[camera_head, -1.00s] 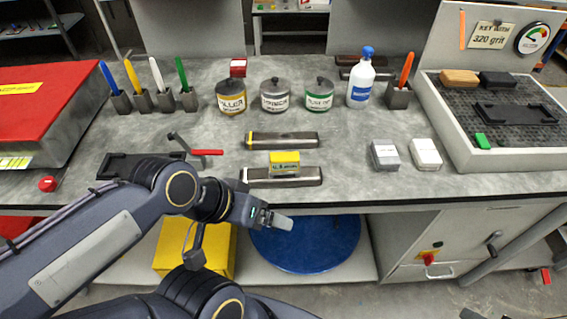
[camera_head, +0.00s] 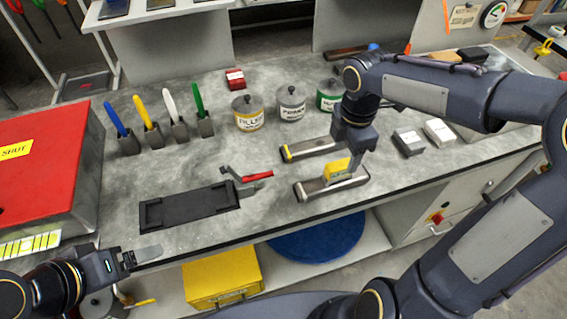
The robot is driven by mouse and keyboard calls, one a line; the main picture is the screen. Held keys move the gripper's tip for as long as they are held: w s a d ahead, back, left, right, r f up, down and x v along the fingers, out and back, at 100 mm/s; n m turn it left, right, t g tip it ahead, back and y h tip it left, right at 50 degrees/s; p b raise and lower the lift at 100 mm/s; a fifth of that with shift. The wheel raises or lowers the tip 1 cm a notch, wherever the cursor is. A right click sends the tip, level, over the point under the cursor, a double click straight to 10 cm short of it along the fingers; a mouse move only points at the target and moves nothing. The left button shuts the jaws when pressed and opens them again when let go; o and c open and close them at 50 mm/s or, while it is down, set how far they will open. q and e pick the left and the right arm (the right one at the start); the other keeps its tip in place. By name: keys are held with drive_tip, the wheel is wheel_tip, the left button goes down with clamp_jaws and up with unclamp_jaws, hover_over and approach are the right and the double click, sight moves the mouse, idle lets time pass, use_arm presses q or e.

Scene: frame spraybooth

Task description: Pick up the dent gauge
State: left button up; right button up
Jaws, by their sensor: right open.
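What looks like the dent gauge is a yellow block (camera_head: 336,169) with a label, standing on a dark metal bar (camera_head: 312,190) near the bench's front edge. My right gripper (camera_head: 350,158) points down from above, right at the yellow block. It is open, and its fingers overlap the block's right side in the picture. Whether they touch it is hidden. My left gripper (camera_head: 140,256) is at the lower left, in front of the bench edge, clear of the gauge. Its jaw gap does not show.
A similar bar with a yellow end (camera_head: 312,149) lies just behind. A red-handled tool (camera_head: 248,178) and a black tray (camera_head: 190,207) lie left. Several cans, including a filler can (camera_head: 248,114), stand behind. Grey block (camera_head: 408,142) and white block (camera_head: 439,132) lie right.

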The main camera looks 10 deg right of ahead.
sight(340, 164)
drive_tip(key=f, duration=0.8)
drive_tip(key=shift+w+a, duration=0.15)
drive_tip(key=shift+w, duration=0.25)
clamp_jaws()
